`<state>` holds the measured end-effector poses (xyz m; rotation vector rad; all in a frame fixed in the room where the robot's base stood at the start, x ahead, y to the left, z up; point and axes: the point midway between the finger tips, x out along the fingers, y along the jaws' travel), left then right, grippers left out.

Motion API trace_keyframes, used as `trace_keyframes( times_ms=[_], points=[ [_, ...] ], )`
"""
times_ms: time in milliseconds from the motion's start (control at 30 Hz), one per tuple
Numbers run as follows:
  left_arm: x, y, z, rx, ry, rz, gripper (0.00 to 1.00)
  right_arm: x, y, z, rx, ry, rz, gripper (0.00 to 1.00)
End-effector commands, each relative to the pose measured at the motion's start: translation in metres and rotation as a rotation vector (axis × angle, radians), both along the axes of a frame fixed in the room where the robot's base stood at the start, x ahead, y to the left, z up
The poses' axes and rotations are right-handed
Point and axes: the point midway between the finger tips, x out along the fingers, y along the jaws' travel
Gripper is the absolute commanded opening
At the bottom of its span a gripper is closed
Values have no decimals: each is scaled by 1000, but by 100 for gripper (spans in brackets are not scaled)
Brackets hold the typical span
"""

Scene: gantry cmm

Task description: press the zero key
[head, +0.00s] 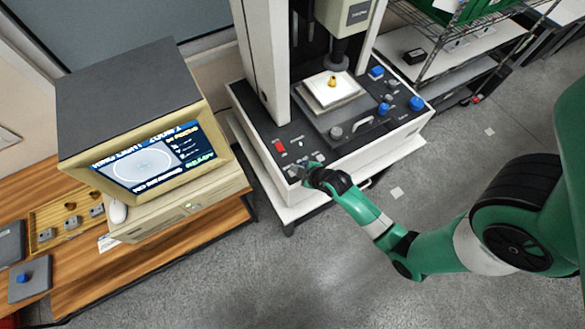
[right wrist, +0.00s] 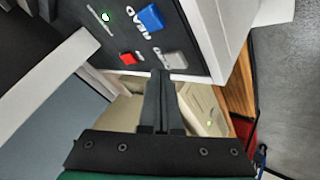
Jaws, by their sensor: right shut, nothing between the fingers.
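The measuring machine's dark control panel (head: 265,130) is at the front of its base. In the right wrist view the panel shows a blue key (right wrist: 151,17), a red key (right wrist: 127,58) and a grey key (right wrist: 172,58). I cannot read which one is the zero key; the label by the grey key is partly hidden. My right gripper (head: 308,174) is shut and empty at the panel's front edge. In the right wrist view its fingertips (right wrist: 163,74) appear just below the grey key; I cannot tell whether they touch it. My left gripper is not in view.
A monitor (head: 150,160) with a lit screen stands on a wooden bench to the left. The machine's stage (head: 313,100) holds a small gold part (head: 332,82). Several knobs sit right of the stage. A wire shelf stands behind right.

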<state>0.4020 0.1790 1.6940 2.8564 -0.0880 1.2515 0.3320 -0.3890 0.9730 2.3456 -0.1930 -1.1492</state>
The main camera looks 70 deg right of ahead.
Motion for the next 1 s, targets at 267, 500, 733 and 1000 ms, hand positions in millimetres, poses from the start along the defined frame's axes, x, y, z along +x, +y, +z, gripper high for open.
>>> trace_keyframes(
  times_ms=[267, 500, 733, 1000],
  points=[
    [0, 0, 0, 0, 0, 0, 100, 0, 0, 0, 0, 0, 0, 0],
    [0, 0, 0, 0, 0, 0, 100, 0, 0, 0, 0, 0, 0, 0],
    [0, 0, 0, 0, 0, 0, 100, 0, 0, 0, 0, 0, 0, 0],
    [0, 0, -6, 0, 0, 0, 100, 0, 0, -9, 0, 0, 0, 0]
  ],
)
